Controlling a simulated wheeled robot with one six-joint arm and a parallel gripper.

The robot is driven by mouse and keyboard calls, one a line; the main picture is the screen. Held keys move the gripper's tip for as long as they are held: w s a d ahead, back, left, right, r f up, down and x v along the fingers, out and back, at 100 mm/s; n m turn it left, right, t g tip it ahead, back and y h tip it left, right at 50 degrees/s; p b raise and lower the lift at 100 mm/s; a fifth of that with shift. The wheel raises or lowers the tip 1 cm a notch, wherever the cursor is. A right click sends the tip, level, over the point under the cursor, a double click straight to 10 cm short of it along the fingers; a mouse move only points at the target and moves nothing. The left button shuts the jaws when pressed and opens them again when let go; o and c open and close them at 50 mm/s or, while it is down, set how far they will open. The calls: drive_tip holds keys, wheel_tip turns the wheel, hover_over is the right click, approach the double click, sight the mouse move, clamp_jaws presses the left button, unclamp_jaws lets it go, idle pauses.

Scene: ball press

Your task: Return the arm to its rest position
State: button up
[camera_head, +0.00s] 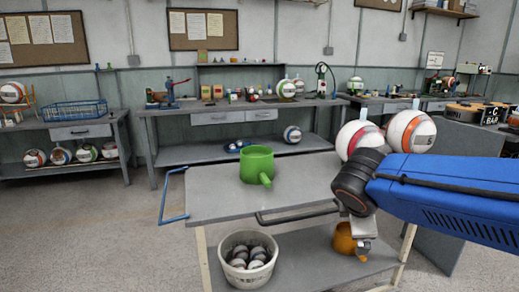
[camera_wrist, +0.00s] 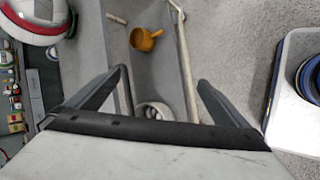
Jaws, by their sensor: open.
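My blue arm (camera_head: 440,182) reaches in from the right in the head view, with its black wrist joint above the right end of a grey cart (camera_head: 310,183). My gripper (camera_head: 362,245) hangs below that joint, in front of the cart's side. In the wrist view, the two dark fingers of my gripper (camera_wrist: 162,78) are spread wide with nothing between them. The fingers point down past the cart toward its lower shelf and the floor. The gripper's tips are hard to make out in the head view.
A green pot (camera_head: 257,165) stands on the cart top. An orange pot (camera_head: 344,238) and a white bucket of balls (camera_head: 231,281) are on the lower shelf. Two large balls (camera_head: 411,131) sit behind my wrist. Workbenches line the wall; floor at left is clear.

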drive_tip(key=s+d+f+m+g+y, duration=0.1)
drive_tip(key=s+f+m, duration=0.3)
drive_tip(key=s+m, duration=0.4)
drive_tip(key=s+d+f+m+g+y, duration=0.1)
drive_tip(key=s+d+f+m+y, duration=0.1)
drive_tip(key=s+m, duration=0.6)
drive_tip(key=shift+s+d+f+y, duration=0.3)
drive_tip(key=shift+s+d+f, duration=0.15)
drive_tip(key=shift+f, duration=0.4)
